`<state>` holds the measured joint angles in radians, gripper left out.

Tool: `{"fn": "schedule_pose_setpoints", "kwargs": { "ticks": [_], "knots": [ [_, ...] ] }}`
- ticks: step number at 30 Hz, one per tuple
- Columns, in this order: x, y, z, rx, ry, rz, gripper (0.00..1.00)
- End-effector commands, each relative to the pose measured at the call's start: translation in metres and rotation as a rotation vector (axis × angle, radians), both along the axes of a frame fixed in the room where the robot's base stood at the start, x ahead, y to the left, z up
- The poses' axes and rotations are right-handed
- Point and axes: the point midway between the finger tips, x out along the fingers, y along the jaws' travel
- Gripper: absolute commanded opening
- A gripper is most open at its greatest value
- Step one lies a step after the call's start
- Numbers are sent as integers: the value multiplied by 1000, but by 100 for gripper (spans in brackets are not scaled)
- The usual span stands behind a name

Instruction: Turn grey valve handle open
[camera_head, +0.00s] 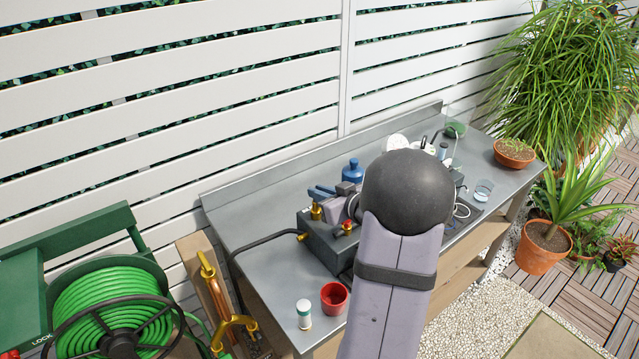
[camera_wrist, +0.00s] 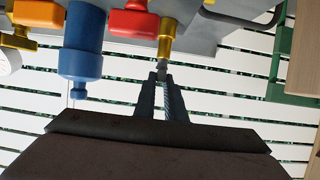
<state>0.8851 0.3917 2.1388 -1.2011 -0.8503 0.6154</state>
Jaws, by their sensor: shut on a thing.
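In the wrist view a small grey handle (camera_wrist: 162,67) sits at the end of a brass valve fitting (camera_wrist: 167,38). My gripper (camera_wrist: 160,82) has its two dark blue fingers close together at this grey handle, shut on it. In the head view my gripper (camera_head: 322,191) reaches left over the dark grey block (camera_head: 325,243), close above a brass valve (camera_head: 316,210). The grey handle itself cannot be made out there. My arm hides much of the block and the bench behind it.
A red-topped valve (camera_head: 347,227) and a blue bottle (camera_head: 352,170) are close by. A red cup (camera_head: 334,298) and a white jar (camera_head: 304,314) stand at the front of the bench (camera_head: 265,255). A blue cylinder (camera_wrist: 82,50) is beside my fingers in the wrist view.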

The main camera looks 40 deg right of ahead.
Motion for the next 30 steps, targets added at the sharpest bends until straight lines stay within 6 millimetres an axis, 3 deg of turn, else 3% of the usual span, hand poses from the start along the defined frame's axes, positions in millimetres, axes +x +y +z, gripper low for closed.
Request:
{"fn": "schedule_pose_setpoints", "kwargs": {
  "ticks": [18,21,30],
  "knots": [
    [-1,0,0,2,-2,38,0],
    [-1,0,0,2,-2,38,29],
    [-1,0,0,2,-2,37,29]
  ]
}}
